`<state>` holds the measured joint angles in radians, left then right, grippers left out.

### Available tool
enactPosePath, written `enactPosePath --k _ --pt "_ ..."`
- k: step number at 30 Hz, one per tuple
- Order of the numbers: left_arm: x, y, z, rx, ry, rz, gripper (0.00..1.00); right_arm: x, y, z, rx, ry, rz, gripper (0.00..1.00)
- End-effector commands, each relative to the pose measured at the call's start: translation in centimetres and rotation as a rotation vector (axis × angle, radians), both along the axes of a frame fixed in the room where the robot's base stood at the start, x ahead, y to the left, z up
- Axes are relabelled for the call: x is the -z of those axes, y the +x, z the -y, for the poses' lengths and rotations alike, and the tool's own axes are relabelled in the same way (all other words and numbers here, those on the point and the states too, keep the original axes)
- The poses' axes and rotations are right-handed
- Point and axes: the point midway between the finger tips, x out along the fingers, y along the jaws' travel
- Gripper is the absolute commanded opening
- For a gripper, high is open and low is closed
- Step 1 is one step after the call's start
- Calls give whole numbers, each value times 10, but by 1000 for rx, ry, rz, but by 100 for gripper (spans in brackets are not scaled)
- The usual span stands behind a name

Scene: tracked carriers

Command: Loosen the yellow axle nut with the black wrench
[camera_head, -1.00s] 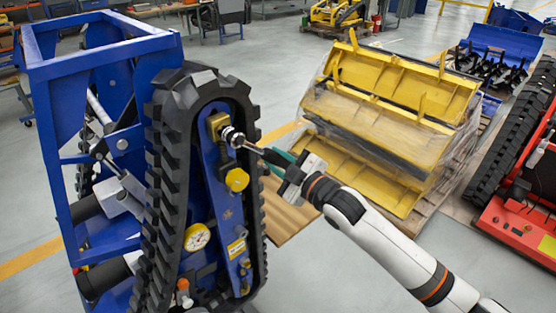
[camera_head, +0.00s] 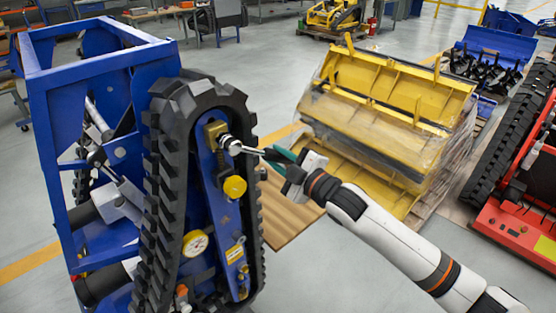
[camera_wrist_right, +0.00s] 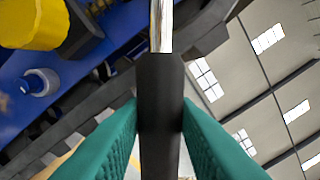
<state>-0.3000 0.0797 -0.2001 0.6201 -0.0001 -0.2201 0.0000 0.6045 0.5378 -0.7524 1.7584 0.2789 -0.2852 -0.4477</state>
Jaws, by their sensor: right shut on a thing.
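The wrench has a bright metal shank (camera_head: 254,151) and a black handle (camera_wrist_right: 160,105). My right gripper (camera_head: 284,164) is shut on the black handle, with green finger pads on both sides in the right wrist view (camera_wrist_right: 160,125). The wrench's head (camera_head: 231,144) is at a fitting beside a brass-coloured block near the top of the blue track arm. I cannot tell how fully it is seated. A round yellow nut or cap (camera_head: 235,187) sits below the wrench head, with nothing on it. It also shows in the right wrist view (camera_wrist_right: 32,22). My left gripper is out of view.
The black track (camera_head: 160,190) surrounds the blue arm on a blue frame (camera_head: 50,130). A gauge (camera_head: 195,243) sits lower on the arm. A pallet of wrapped yellow buckets (camera_head: 385,100) stands behind my right arm, and a red machine (camera_head: 515,225) at right.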

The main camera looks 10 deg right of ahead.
Motion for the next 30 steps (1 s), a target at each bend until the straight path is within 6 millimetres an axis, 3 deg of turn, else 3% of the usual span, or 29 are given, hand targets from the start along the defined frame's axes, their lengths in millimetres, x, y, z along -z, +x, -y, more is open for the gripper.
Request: enactPosePath --k 30 --pt "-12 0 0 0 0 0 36 -17 6 8 0 -110 85 0"
